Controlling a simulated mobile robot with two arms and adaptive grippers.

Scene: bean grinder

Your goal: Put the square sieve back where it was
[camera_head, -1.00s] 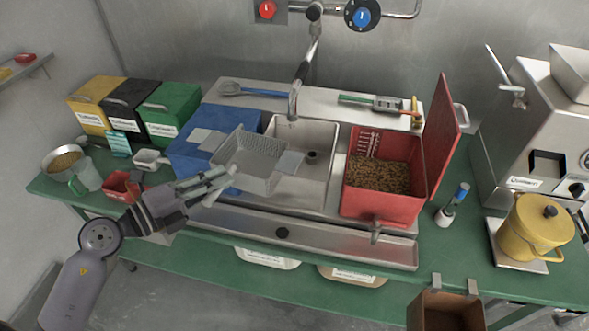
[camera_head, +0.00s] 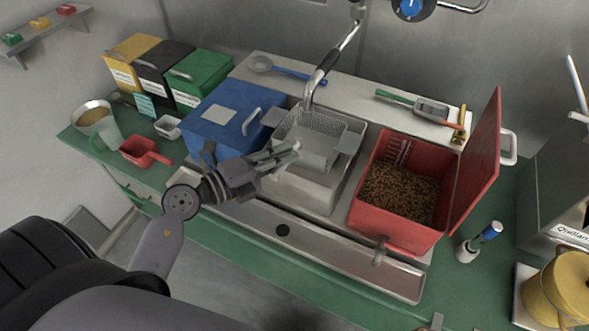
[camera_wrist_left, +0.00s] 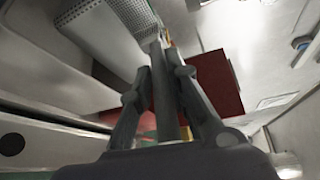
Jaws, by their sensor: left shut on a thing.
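The square sieve (camera_head: 318,132) is grey perforated metal with flat side flanges. It is at the sink basin (camera_head: 312,190), below the tap, and looks roughly level. I cannot tell whether it rests on the rim or hangs just above. My left gripper (camera_head: 288,155) is at the sieve's near left side, its fingers shut on it; the exact grip point is hard to see. In the left wrist view the sieve (camera_wrist_left: 108,28) shows at the upper left, beyond the closed fingers (camera_wrist_left: 163,75). My right gripper is not in view.
A closed blue box (camera_head: 225,125) stands left of the sink. A red bin (camera_head: 395,222) of beans with its lid up stands right. The tap (camera_head: 322,75) reaches over the sink from behind. A red scoop (camera_head: 140,152) lies at the left.

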